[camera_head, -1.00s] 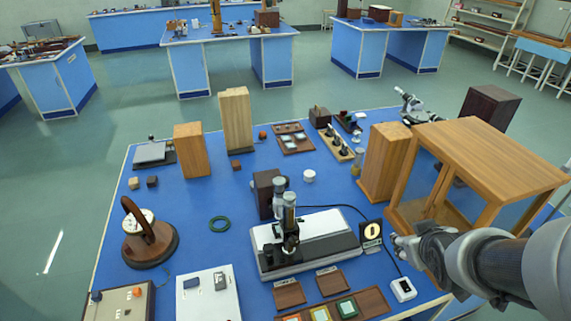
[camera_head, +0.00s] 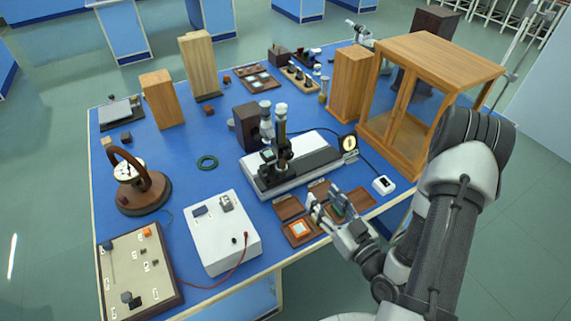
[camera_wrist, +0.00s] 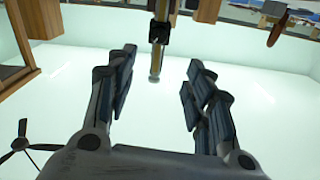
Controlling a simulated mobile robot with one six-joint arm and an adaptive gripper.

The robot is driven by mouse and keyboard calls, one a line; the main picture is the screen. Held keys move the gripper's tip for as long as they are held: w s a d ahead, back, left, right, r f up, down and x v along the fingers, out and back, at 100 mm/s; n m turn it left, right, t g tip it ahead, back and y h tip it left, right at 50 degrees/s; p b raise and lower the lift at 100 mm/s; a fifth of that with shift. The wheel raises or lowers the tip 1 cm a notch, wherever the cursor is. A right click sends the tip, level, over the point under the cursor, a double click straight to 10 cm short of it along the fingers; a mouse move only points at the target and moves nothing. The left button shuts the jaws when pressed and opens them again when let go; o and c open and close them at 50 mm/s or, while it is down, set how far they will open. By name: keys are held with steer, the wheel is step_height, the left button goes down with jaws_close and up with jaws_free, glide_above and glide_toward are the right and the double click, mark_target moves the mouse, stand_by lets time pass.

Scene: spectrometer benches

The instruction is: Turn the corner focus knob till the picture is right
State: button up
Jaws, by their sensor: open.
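The instrument with an upright brass and grey tube (camera_head: 281,135) stands on a long grey-white base (camera_head: 315,165) in the middle of the blue bench. A small dark panel with a lit round face (camera_head: 349,146) stands at the base's right end. I cannot pick out a corner focus knob for certain at this size. My gripper (camera_head: 324,199) is open and empty in front of the base, above the wooden slide tray, apart from the instrument. In the wrist view, my gripper (camera_wrist: 160,80) has its fingers spread. A dark and brass tube (camera_wrist: 160,40) shows beyond them.
A small white switch box (camera_head: 383,185) and a glazed wooden cabinet (camera_head: 440,60) are to the right.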

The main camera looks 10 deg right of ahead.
steer(key=b, duration=0.6)
glide_toward(289, 157)
steer(key=x, duration=0.8)
steer(key=shift+w+b, duration=0.3)
steer(key=shift+c, duration=0.6)
steer(key=c, duration=1)
